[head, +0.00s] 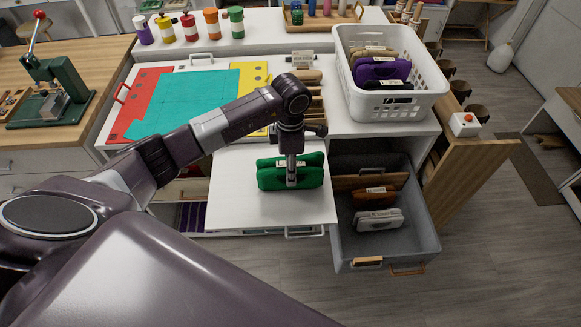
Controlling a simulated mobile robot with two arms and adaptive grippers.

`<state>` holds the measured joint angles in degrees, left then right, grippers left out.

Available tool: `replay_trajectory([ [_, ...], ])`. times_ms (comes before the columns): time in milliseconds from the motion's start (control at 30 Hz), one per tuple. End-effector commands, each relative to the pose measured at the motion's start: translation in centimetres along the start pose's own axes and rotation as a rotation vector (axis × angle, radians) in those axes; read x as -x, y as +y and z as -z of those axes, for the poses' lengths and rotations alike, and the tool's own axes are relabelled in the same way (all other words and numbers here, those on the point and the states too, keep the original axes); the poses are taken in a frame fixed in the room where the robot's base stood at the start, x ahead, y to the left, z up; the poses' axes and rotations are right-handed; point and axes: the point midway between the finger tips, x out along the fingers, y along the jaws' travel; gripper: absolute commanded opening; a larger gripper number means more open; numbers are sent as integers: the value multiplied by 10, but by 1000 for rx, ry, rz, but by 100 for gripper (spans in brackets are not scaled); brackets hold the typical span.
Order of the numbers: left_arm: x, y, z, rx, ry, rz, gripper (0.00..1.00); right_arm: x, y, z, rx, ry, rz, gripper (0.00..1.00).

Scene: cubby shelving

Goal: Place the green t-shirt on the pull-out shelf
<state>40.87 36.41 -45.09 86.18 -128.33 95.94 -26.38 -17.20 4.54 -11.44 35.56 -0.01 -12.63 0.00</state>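The green t-shirt (268,179) is a folded bundle with a pale label, in the middle of the head view. It appears to rest on the white pull-out shelf (238,201), near its right side; I cannot tell for certain that it touches. My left gripper (291,176) points straight down at the bundle, with a finger in front of its near face. The other finger is hidden, so I cannot tell whether the gripper is closed on the cloth. My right gripper is out of view.
Right of the shelf, an open grey drawer (345,240) holds brown and grey folded items. A white basket (421,102) with folded items stands above it. A wooden panel (470,172) sticks out further right. The shelf's left part is bare. Paint jars (212,24) line the back.

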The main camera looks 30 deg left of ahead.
Motion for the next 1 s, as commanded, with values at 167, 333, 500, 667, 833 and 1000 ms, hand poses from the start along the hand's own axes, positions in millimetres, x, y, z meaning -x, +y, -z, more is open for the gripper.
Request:
replay_trajectory([
  [167,-2,0,0,0,0,-1,49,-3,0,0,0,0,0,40],
  [333,-2,0,0,0,0,0,57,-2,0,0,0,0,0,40],
  [500,-2,0,0,0,0,0,57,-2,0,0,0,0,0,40],
  [667,6,1,0,0,-2,-3,57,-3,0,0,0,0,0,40],
  [833,37,2,-1,-1,-4,-7,57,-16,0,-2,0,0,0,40],
  [1000,75,2,0,-1,-3,-7,57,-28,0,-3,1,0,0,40],
])
